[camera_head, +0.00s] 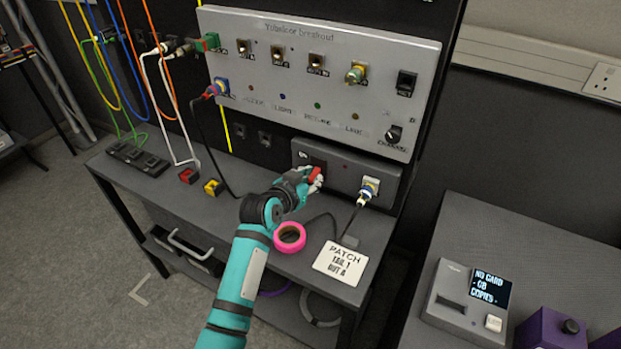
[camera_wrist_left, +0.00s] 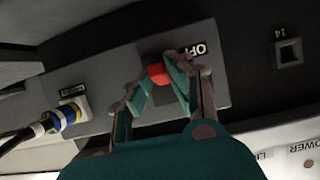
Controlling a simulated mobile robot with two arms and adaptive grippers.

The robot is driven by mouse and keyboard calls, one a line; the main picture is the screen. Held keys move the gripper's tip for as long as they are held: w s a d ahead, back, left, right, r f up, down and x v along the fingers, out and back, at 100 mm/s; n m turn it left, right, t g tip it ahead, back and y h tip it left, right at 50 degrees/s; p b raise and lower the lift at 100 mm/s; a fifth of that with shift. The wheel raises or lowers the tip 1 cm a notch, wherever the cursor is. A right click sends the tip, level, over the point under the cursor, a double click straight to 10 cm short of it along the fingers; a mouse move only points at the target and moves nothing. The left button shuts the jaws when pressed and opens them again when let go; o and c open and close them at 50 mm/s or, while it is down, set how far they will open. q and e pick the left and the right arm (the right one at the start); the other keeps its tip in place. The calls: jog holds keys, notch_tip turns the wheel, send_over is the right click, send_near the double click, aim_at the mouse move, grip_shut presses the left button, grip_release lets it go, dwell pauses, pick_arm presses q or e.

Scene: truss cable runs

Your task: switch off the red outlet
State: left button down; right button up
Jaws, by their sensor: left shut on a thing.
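The grey outlet box (camera_head: 345,169) stands at the back of the bench, below the large breakout panel. A small red part (camera_head: 316,174), which looks like the red outlet's switch, sits on the left of its face. My left gripper (camera_head: 311,180) reaches it from the front and is shut on it. In the left wrist view the red part (camera_wrist_left: 158,74) shows between the two fingers (camera_wrist_left: 160,82), with partly hidden lettering beside it. The fingers cover much of it, so I cannot tell its position. A blue, white and yellow plug (camera_head: 369,187) sits in the box's right side. My right gripper is not in view.
The breakout panel (camera_head: 330,60) with several sockets overhangs the outlet box. A pink tape roll (camera_head: 289,237) and a white patch card (camera_head: 341,263) lie on the bench near my left forearm. Cables hang at the left. A card device (camera_head: 467,300) stands on the right-hand table.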

pick_arm(q)
jog(key=f+t+b, duration=0.1)
jog(key=b, duration=0.2)
jog(key=shift+f+h, duration=0.2)
jog(key=shift+h, duration=0.1)
jog(key=shift+r+t+b, duration=0.15)
jog(key=shift+t+b, duration=0.25)
jog(key=shift+b, duration=0.3)
jog(key=shift+r, duration=0.15)
jog(key=c, duration=1.2)
grip_release()
jog(key=shift+c, duration=0.2)
jog(key=v, duration=1.2)
jog(key=shift+w+a, duration=0.1)
